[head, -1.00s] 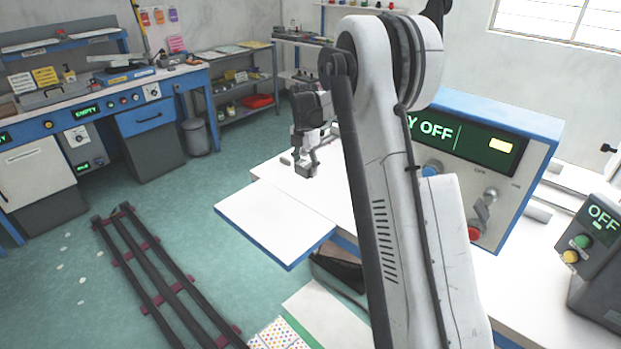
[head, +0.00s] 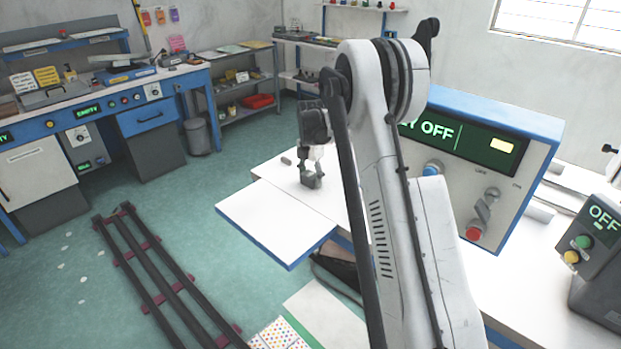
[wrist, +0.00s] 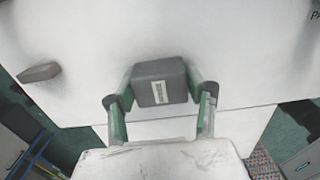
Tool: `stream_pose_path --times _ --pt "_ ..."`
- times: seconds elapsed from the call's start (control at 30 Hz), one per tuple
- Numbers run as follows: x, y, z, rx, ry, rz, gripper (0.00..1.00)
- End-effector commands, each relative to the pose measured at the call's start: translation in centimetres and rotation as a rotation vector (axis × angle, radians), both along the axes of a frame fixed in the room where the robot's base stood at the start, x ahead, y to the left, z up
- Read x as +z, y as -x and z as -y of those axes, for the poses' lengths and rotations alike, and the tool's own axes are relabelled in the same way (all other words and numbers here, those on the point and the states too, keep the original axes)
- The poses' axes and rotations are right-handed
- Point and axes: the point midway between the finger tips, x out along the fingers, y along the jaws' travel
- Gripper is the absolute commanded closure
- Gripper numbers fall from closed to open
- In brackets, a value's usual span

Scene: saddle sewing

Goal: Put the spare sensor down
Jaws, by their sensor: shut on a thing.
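The spare sensor looks like a dark grey block with a pale label (wrist: 160,82), seen between the two fingers in the wrist view. My gripper (wrist: 162,100) is shut on it, a green-sided finger at each side. In the head view my gripper (head: 311,178) points down over the white table (head: 270,215), with the grey block (head: 312,182) low at its tip. The block is at or just above the table surface; I cannot tell whether it touches.
A small grey piece (wrist: 40,72) lies on the white table to the left of the block; it also shows in the head view (head: 287,160). The table's front part is bare. A large console reading OFF (head: 470,150) stands to the right, behind my arm.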

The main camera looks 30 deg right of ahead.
Motion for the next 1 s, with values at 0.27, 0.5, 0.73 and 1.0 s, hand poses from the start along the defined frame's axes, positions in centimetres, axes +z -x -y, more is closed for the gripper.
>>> stream_pose_path --times 0.27,0.5,0.73,1.0 --pt "-0.1 0.0 0.0 0.0 0.0 0.0 0.34" --pt "0.2 0.0 0.0 0.0 0.0 0.0 0.34" --pt "3.2 0.0 0.0 0.0 0.0 0.0 0.34" --pt "8.7 0.0 0.0 0.0 0.0 0.0 0.34"
